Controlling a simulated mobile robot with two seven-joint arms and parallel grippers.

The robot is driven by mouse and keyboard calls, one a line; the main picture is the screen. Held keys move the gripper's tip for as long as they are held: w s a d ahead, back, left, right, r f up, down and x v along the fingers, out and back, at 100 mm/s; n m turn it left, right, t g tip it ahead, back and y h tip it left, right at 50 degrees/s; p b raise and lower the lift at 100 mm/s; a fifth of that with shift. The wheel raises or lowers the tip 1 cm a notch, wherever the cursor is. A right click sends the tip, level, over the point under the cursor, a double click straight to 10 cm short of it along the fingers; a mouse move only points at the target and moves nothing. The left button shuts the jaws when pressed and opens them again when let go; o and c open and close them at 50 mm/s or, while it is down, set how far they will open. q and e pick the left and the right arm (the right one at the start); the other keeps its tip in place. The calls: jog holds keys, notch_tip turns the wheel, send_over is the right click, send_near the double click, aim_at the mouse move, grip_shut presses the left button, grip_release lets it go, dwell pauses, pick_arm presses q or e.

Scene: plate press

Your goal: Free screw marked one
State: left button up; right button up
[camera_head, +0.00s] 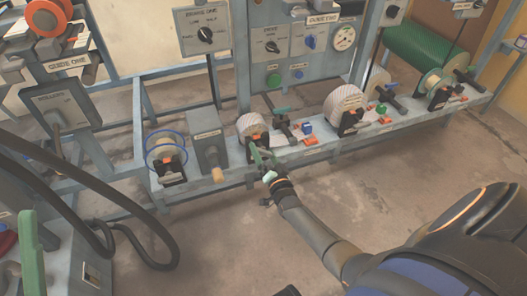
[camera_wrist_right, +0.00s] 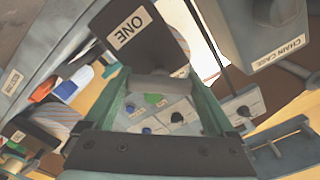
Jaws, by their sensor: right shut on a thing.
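My right gripper (camera_head: 264,160) is at the front of the machine's lower shelf, beside the small striped roll (camera_head: 251,125). In the right wrist view its two green fingers (camera_wrist_right: 160,95) stand either side of a grey rounded screw head (camera_wrist_right: 158,84) and are shut on it. The screw sits against a dark block labelled ONE (camera_wrist_right: 135,32), which reads upside down there. In the head view the gripper largely hides the screw. My left gripper does not show.
A grey box labelled CHAIN CASE (camera_wrist_right: 270,35) is close beside the fingers in the wrist view. A larger striped roll (camera_head: 343,106) and a green roll (camera_head: 414,50) stand farther right on the shelf. The floor (camera_head: 390,165) in front is clear.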

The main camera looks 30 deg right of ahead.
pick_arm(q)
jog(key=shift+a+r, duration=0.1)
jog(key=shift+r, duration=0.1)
pick_arm(e)
jog(key=shift+n, duration=0.6)
jog(key=o, duration=1.1)
jog(key=shift+c, duration=0.2)
pick_arm(q)
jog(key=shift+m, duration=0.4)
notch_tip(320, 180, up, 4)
jog(key=p, duration=0.4)
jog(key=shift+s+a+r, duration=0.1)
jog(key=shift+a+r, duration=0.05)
pick_arm(e)
jog(key=v, duration=1.2)
jog(key=shift+s, duration=0.35)
